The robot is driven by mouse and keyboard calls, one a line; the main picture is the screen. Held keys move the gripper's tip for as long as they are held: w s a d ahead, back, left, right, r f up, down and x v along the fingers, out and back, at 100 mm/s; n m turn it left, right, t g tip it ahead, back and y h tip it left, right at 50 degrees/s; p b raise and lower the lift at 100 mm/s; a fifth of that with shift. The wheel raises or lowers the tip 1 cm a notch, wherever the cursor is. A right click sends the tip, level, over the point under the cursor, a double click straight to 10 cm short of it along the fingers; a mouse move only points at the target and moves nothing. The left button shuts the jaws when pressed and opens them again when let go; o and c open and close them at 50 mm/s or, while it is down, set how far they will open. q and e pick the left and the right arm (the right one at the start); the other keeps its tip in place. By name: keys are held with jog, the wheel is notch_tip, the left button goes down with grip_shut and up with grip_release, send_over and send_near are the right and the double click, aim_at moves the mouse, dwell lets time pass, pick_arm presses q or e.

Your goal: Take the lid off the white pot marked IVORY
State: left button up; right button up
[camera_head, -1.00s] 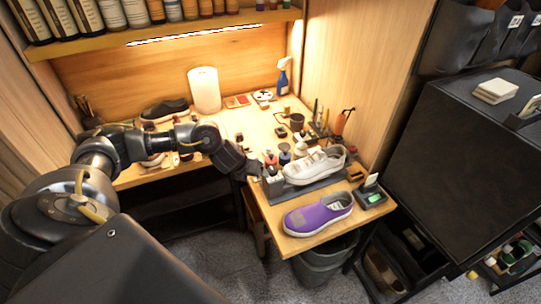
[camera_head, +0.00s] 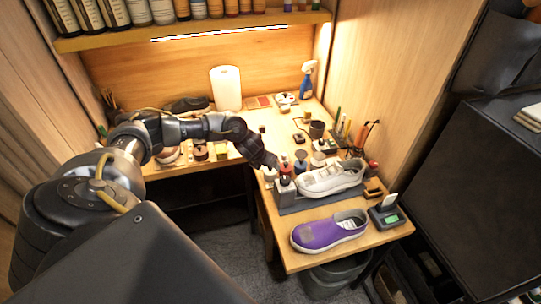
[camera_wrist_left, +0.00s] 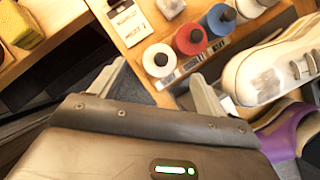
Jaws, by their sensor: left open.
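The white pot (camera_wrist_left: 158,62) has a lid with a dark round knob. It stands at the near end of a row of pots in the left wrist view, and its marking is too small to read. In the head view a small white pot with a dark top (camera_head: 285,187) stands by the white sneaker. My left gripper (camera_wrist_left: 161,78) is open, its fingers apart on either side of the pot's near side in the picture, with nothing held. In the head view the left gripper (camera_head: 269,161) is over the bench edge by the pots. My right gripper is out of view.
A red pot (camera_wrist_left: 190,40) and a blue pot (camera_wrist_left: 219,20) stand close by. A purple shoe (camera_head: 328,232) lies in front. A printed card (camera_wrist_left: 128,22) lies left of the pots.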

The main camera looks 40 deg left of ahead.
aim_at(268, 172)
pick_arm(q)
jog(key=shift+f, duration=0.15)
jog(key=p+x, duration=0.1)
jog(key=x, duration=0.3)
jog(key=shift+s+d+f+p, duration=0.1)
jog(key=shift+s+f+p, duration=0.05)
jog(key=shift+f+p, duration=0.2)
jog(key=shift+f, duration=0.25)
jog(key=c, duration=1)
